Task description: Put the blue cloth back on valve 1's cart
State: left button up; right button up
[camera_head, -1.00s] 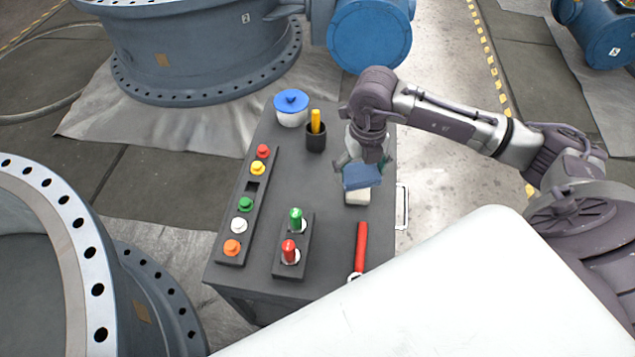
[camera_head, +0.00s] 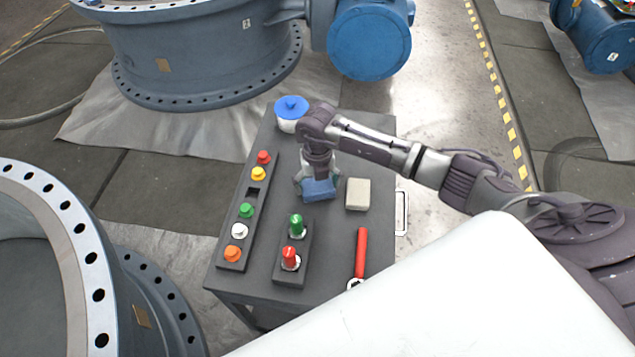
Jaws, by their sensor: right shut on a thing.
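The blue cloth (camera_head: 318,190) is a small folded block in my right gripper (camera_head: 317,182). The gripper points down and is shut on the cloth. The cloth is over the dark cart (camera_head: 338,257), between the button strip and a beige block (camera_head: 358,194). I cannot tell whether the cloth touches the cart top. My left gripper is not in view. No valve 1 label is readable here; the valve behind the cart (camera_head: 190,60) bears a tag that looks like 2.
The cart also holds a blue-lidded pot (camera_head: 291,112), a strip of coloured buttons (camera_head: 240,225), a stand with green and red pieces (camera_head: 292,262), and a red-handled tool (camera_head: 361,252). The black cup is hidden behind my arm. Bare cart top shows right of the tool stand.

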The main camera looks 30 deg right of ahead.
aim_at(318, 186)
jog(key=o, duration=0.8)
jog(key=shift+f, duration=0.1)
jog(key=shift+c, duration=0.2)
jog(key=shift+r, duration=0.3)
notch_tip(318, 186, up, 12)
jog(key=shift+f, duration=0.15)
